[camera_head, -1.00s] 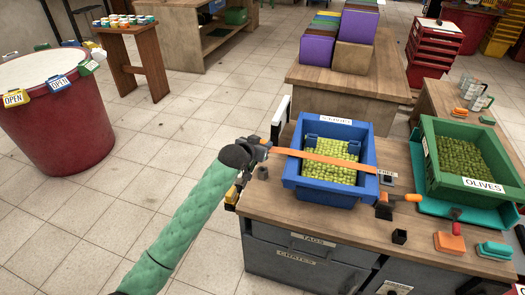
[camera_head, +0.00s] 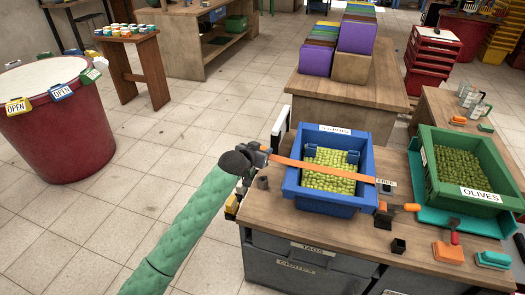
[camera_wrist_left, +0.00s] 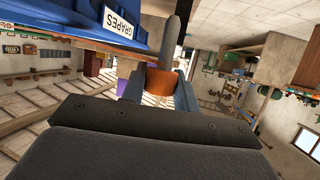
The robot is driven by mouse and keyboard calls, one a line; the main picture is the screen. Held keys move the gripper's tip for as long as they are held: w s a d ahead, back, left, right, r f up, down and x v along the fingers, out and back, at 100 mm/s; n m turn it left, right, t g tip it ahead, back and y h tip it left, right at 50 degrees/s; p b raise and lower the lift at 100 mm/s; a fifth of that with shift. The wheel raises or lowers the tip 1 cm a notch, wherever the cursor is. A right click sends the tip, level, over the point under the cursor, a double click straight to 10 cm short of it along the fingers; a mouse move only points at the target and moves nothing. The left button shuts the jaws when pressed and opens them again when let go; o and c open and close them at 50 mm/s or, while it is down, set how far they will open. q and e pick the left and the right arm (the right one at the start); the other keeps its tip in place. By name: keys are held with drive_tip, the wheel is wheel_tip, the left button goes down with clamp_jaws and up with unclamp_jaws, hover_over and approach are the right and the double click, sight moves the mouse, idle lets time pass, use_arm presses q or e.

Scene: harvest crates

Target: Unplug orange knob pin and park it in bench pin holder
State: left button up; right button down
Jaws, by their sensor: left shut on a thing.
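The blue grape crate (camera_head: 286,180) stands on the wooden bench, full of green grapes, with an orange strap (camera_head: 325,170) across its top. My left gripper (camera_head: 265,151) is at the strap's left end, beside the crate. In the left wrist view its fingers (camera_wrist_left: 158,90) are shut on the orange knob (camera_wrist_left: 160,82). A grey rod (camera_wrist_left: 180,32) shows beyond the knob, near the crate's GRAPES label. I cannot tell whether the pin is still seated. My right gripper is out of view.
A green OLIVES crate (camera_head: 488,197) sits on a teal tray at the right. An orange-handled tool (camera_head: 405,208), an orange brush (camera_head: 447,252) and a teal brush (camera_head: 494,260) lie on the bench. Bare wood (camera_head: 330,228) is free in front of the blue crate.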

sight(263, 148)
use_arm(q)
drive_tip(key=shift+r+p, duration=1.65)
drive_tip(key=shift+r, duration=0.25)
drive_tip(key=shift+s, duration=0.1)
